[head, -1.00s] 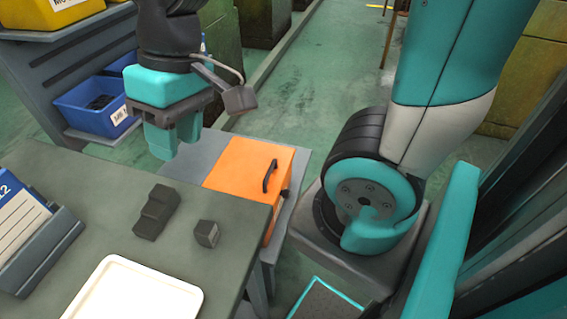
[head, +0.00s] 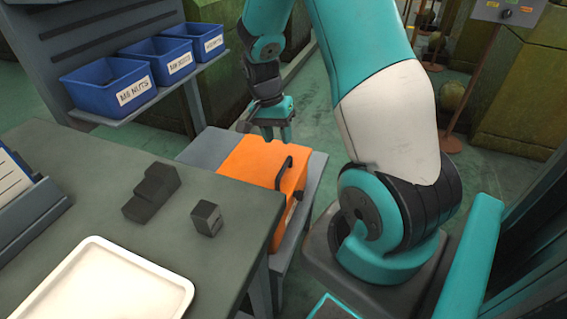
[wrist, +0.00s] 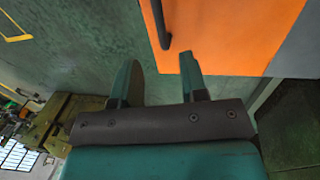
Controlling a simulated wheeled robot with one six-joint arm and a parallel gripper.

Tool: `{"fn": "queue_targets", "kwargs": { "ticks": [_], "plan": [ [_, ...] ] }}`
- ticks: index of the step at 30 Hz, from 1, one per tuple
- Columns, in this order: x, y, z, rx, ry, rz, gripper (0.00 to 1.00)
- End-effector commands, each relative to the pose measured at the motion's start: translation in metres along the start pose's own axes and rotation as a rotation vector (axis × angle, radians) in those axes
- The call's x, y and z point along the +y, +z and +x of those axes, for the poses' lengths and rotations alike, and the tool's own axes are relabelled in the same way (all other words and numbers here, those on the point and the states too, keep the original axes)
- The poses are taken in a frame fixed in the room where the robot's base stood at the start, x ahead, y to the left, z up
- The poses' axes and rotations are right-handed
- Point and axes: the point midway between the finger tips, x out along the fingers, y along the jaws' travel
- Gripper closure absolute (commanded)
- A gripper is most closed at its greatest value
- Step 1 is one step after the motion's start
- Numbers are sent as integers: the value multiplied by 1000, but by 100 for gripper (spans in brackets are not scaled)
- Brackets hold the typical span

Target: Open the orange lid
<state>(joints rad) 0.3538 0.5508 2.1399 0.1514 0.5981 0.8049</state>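The orange lid (head: 250,160) lies flat on top of an orange box beyond the table's right corner and looks closed. A black bar handle (head: 284,172) stands near its right edge. My gripper (head: 276,136) points down at the far edge of the lid, apart from the handle. In the wrist view the gripper (wrist: 158,68) is open with nothing between its fingers. The orange lid (wrist: 230,30) fills the upper right there, and the handle (wrist: 163,28) shows just above the gap between the fingertips. One fingertip overlaps the lid's edge in that view.
The grey table (head: 130,225) in front holds a dark stepped block (head: 150,193), a small dark cube (head: 207,218) and a white tray (head: 125,285). Blue bins (head: 110,88) stand on a shelf at the back left. Green floor is open behind the box.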

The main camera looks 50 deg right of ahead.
Motion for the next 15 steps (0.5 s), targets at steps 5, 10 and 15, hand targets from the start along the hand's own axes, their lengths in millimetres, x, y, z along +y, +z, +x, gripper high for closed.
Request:
{"fn": "queue_targets", "kwargs": {
  "ticks": [5,10,15],
  "plan": [
    [0,1,43,-3,4,-1,60],
    [0,0,70,-2,2,-1,60],
    [0,0,84,-1,0,-2,60]
  ]
}}
